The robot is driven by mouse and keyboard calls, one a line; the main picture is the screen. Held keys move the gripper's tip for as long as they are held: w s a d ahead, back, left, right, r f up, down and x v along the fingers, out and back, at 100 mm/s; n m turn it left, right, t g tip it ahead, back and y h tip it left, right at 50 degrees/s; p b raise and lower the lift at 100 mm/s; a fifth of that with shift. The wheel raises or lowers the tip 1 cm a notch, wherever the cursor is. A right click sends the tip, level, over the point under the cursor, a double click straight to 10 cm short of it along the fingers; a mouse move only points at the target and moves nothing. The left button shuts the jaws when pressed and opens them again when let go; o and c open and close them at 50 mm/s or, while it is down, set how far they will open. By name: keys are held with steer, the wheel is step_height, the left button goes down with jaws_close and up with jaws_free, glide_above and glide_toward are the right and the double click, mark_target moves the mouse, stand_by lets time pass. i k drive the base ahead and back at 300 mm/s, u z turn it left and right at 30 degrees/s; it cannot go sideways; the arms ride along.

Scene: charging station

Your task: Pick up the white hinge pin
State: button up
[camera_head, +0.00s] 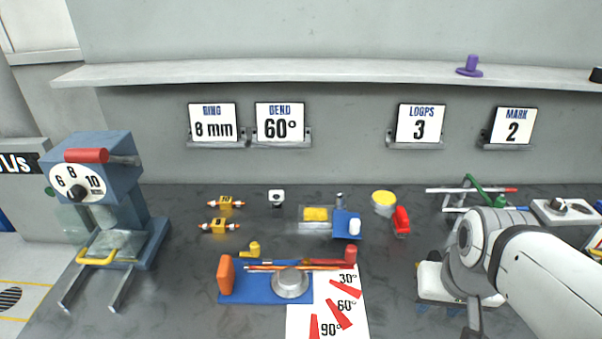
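A small white rounded piece (355,226) stands on the right part of a blue block (342,221) near the middle of the bench; it may be the white hinge pin, but it is too small to be sure. Another small white piece with a dark spot (277,195) stands further back to the left. My white and grey arm comes in from the lower right. A dark part at its end (474,319) points down at the bottom edge, well right of the blue block. The fingertips are not clearly shown, so I cannot tell their opening or whether they hold anything.
A blue fixture (240,298) with an orange block and grey disc lies in front, beside a white angle sheet (355,318). A dial machine (92,180) stands left. A yellow-topped tin (384,198) and red piece (401,221) sit right of the blue block.

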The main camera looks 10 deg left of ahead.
mark_target(277, 197)
steer(key=u, duration=0.1)
steer(key=k, duration=0.25)
steer(key=z, duration=1)
steer(key=k, duration=1.35)
steer(key=u, duration=1.2)
steer(key=i, duration=1.7)
steer(key=u, duration=0.05)
